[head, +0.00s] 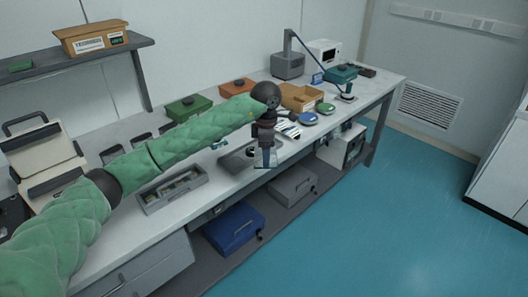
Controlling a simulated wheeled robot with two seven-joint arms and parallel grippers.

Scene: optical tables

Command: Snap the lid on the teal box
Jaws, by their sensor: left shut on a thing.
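The teal box (341,75) stands at the far right end of the bench, near the wall. Something dark shows on its top; I cannot tell whether a lid is on it. My left gripper (265,158) points down over the bench's front edge, well to the left of and nearer than the teal box. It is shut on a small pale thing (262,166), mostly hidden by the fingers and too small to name. My right gripper is out of view.
A green box (182,111) and an orange box (237,88) stand behind my left arm. A grey tray (172,191) is nearer.

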